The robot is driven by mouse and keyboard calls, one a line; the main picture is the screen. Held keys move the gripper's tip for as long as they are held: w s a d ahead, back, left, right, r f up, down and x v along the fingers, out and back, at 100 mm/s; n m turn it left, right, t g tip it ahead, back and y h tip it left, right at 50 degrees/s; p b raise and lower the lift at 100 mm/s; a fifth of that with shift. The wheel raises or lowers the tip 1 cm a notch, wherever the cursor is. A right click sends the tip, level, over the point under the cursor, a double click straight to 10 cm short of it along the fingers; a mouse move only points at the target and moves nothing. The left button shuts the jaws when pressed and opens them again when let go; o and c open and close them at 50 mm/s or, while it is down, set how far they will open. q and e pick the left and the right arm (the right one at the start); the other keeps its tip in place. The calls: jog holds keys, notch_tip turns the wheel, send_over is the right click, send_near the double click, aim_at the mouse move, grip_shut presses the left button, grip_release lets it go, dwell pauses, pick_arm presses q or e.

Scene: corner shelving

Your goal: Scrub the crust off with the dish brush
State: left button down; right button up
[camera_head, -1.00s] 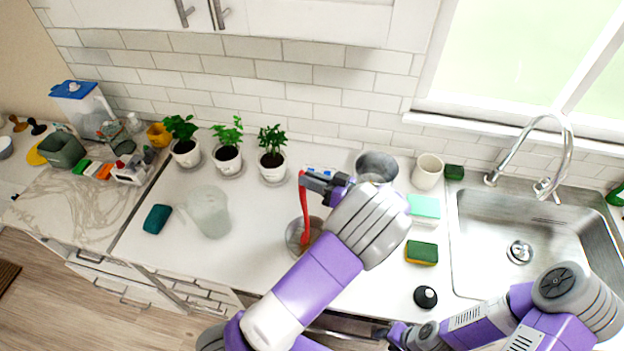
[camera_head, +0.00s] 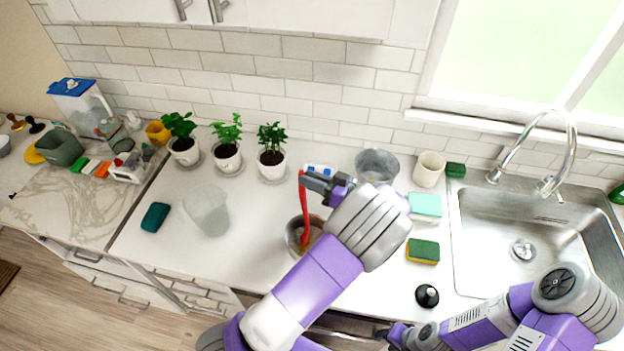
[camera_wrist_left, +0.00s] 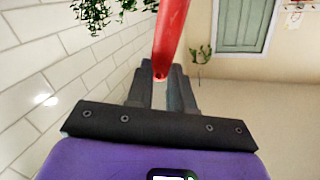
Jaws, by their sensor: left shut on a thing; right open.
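My left gripper (camera_head: 318,184) is shut on the red dish brush (camera_head: 304,208), holding it near the handle's top. The brush hangs steeply, its lower end down in a grey metal bowl or pan (camera_head: 294,238) on the counter. My left arm hides part of this vessel. Brownish matter shows inside around the brush's end; I cannot tell whether the bristles touch it. In the left wrist view the red handle (camera_wrist_left: 171,35) sits between the fingers (camera_wrist_left: 162,88). My right gripper (camera_head: 396,335) is low at the bottom edge, apart from the counter's objects, and open.
A grey metal pot (camera_head: 377,166), a white cup (camera_head: 429,169), a teal-topped sponge (camera_head: 425,206), a green-yellow sponge (camera_head: 422,251) and a black knob-like item (camera_head: 427,295) stand right of my left arm. The sink (camera_head: 510,215) is further right. A translucent container (camera_head: 207,210) and potted plants stand left.

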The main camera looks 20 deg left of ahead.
jog(key=shift+f+b, duration=0.3)
jog(key=shift+f, duration=0.05)
